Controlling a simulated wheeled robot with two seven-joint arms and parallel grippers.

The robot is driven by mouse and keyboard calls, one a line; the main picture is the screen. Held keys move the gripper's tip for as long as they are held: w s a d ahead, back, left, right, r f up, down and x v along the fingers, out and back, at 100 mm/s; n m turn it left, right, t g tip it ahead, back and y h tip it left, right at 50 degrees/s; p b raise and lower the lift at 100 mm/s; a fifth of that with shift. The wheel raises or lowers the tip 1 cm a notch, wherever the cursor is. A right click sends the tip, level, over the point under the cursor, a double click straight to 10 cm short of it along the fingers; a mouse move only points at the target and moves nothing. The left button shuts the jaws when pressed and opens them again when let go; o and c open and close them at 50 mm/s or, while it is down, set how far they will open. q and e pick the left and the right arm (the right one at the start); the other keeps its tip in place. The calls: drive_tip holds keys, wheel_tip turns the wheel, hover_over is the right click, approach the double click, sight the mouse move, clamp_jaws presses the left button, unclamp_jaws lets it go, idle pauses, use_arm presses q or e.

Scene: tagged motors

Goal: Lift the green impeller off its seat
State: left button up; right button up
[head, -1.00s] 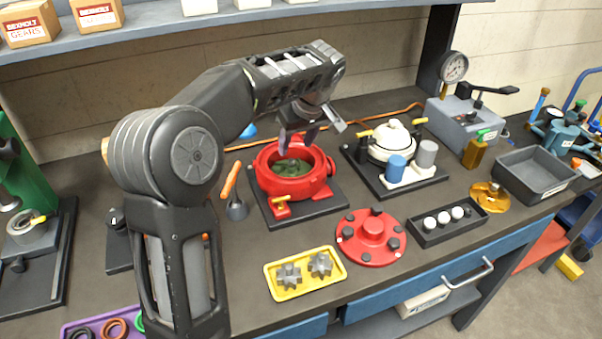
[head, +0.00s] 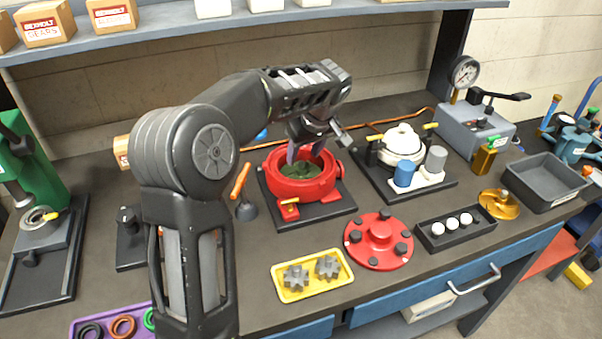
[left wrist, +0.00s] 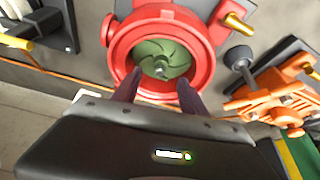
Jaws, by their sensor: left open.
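The green impeller (head: 296,171) sits inside the open red pump housing (head: 303,189) on a dark base plate; its curved vanes and grey hub show in the left wrist view (left wrist: 163,60). My left gripper (head: 306,155) is open and points down at the housing. In the left wrist view its two dark fingers (left wrist: 158,88) reach over the near rim, apart, with their tips by the near side of the impeller. I cannot tell whether they touch it. My right gripper is in no view.
A round red cover (head: 378,240) and a yellow tray (head: 312,276) with grey gears lie in front of the housing. An orange-handled tool (head: 241,182) stands left of it. A white pump (head: 402,145) with blue and grey cylinders is at right.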

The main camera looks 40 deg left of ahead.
sight(302, 162)
use_arm(q)
drive_tip(key=p+x, duration=0.1)
drive_tip(key=x, duration=0.3)
drive_tip(key=shift+f, duration=0.3)
drive_tip(key=shift+c, duration=0.4)
clamp_jaws()
drive_tip(key=shift+r, duration=0.1)
idle(1.0)
